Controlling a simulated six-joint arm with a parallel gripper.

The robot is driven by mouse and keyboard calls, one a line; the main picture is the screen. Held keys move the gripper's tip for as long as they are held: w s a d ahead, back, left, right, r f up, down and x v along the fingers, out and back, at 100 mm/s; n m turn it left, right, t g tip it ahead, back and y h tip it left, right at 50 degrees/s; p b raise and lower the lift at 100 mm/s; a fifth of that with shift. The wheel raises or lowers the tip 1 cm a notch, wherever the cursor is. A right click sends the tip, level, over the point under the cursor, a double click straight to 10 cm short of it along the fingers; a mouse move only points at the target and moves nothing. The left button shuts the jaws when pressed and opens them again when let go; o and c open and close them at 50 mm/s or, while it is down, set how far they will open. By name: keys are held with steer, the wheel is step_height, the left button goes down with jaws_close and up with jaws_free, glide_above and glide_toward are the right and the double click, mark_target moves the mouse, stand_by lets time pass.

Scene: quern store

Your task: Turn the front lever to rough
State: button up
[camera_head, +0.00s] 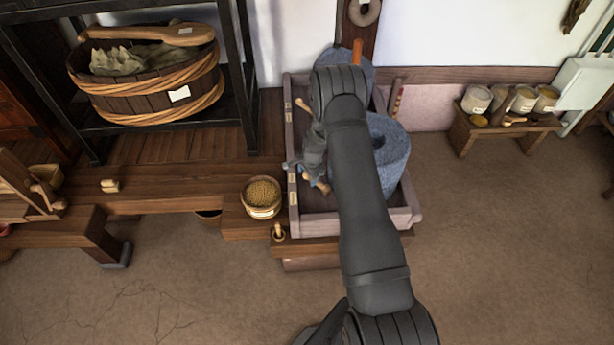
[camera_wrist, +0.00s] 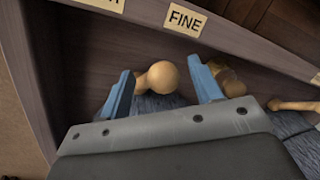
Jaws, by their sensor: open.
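My gripper (camera_head: 307,170) is at the left side of the quern's tray, partly hidden by my arm. In the wrist view, its two blue fingers (camera_wrist: 162,82) are open, with a round pale wooden knob (camera_wrist: 160,77) between them. The knob appears to belong to the front lever (camera_head: 322,186); I cannot tell whether a finger touches it. A FINE label (camera_wrist: 185,18) is on the tray wall above and slightly right of the knob. Another label (camera_wrist: 100,4), cut off by the picture edge, is to its left. Its full word is not readable.
A second lever (camera_head: 303,104) stands farther back, and a wooden part (camera_wrist: 228,80) lies right of the right finger. The blue-grey millstone (camera_head: 391,150) is right of my arm. A grain bowl (camera_head: 262,197) stands left of the tray wall (camera_head: 292,185).

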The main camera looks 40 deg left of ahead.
steer(key=shift+a+f, duration=0.1)
steer(key=shift+f, duration=0.45)
jaws_close()
steer(key=s+d+n+g, duration=0.1)
steer(key=d+n, duration=0.4)
steer(key=n, duration=0.5)
steer(key=shift+s+d+g, duration=0.3)
steer(key=shift+s+d, duration=0.05)
steer(key=shift+s, duration=0.2)
stand_by(0.3)
